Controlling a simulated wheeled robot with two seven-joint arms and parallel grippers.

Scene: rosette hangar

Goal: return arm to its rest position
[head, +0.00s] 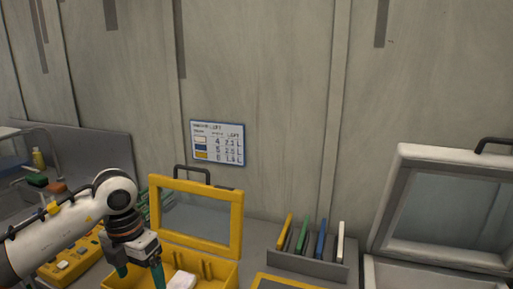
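My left arm (60,230) comes in from the left, white with dark joints. Its gripper (139,275) points down at the left part of the open yellow case (225,272). Its two teal fingers are apart, and I see nothing held between them; the lower tips are at or near the picture's bottom edge. A white object (182,281) lies in the yellow case to the right of the fingers. My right arm and gripper are not in view.
The yellow case's lid (236,225) stands open behind. A grey rack (305,267) holds yellow, green, blue and white panels. A large white case (440,252) stands open at the right. A yellow button box (72,262) sits behind my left arm. A sign (217,143) hangs on the wall.

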